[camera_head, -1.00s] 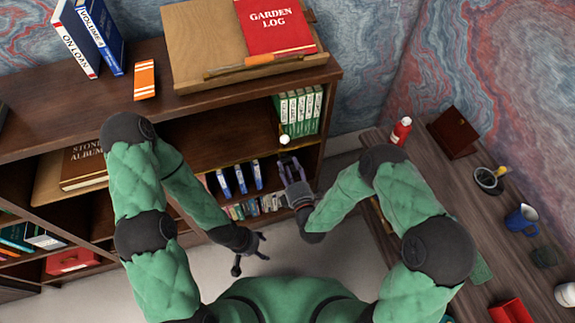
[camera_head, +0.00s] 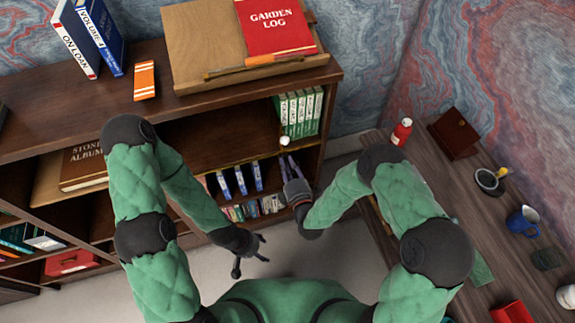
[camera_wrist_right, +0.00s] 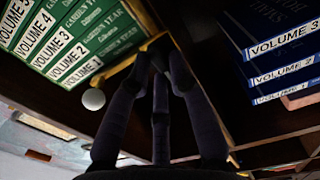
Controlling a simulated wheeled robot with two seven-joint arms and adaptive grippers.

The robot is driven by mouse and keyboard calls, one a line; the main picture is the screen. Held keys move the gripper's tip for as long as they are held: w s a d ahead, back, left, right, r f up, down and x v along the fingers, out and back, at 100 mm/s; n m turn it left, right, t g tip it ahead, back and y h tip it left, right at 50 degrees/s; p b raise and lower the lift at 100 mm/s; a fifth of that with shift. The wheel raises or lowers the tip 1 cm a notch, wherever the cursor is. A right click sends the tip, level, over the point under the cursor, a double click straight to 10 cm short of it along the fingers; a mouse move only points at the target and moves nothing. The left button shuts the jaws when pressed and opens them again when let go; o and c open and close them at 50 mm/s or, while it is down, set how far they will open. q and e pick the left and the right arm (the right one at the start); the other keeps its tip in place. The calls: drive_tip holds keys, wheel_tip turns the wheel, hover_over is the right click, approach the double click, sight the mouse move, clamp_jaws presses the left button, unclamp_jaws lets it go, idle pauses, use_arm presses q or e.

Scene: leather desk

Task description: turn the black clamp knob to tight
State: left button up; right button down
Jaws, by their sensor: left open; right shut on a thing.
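My right gripper (camera_head: 288,165) is at the front edge of the bookcase shelf, just under the green volumes. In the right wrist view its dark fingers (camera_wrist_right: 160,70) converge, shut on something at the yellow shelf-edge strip. The black clamp knob cannot be made out separately; the dark fingertips cover that spot. A small white ball (camera_head: 284,141) is beside the fingertips, and it also shows left of them in the right wrist view (camera_wrist_right: 94,99). My left gripper (camera_head: 252,260) is open and empty, low in front of the bookcase.
Green volumes (camera_head: 299,112) stand on the shelf above my right gripper. Blue volumes (camera_head: 240,180) stand on the shelf below, to its left. A side desk (camera_head: 455,190) at the right carries a red bottle (camera_head: 401,131) and a blue mug (camera_head: 522,220).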

drive_tip(key=shift+m, duration=0.3)
drive_tip(key=m+b, duration=0.1)
drive_tip(key=m, duration=0.3)
drive_tip(key=shift+d, duration=0.1)
drive_tip(key=m+b, duration=0.1)
drive_tip(key=m, duration=0.3)
drive_tip(key=shift+f+b, duration=0.15)
drive_tip(key=shift+b, duration=0.2)
drive_tip(key=m+b, duration=0.1)
drive_tip(key=m, duration=0.4)
drive_tip(key=shift+d, duration=0.1)
drive_tip(key=m, duration=0.4)
drive_tip(key=shift+f+b, duration=0.15)
drive_tip(key=shift+b, duration=0.25)
drive_tip(key=shift+m, duration=0.3)
drive_tip(key=c, duration=1.1)
unclamp_jaws()
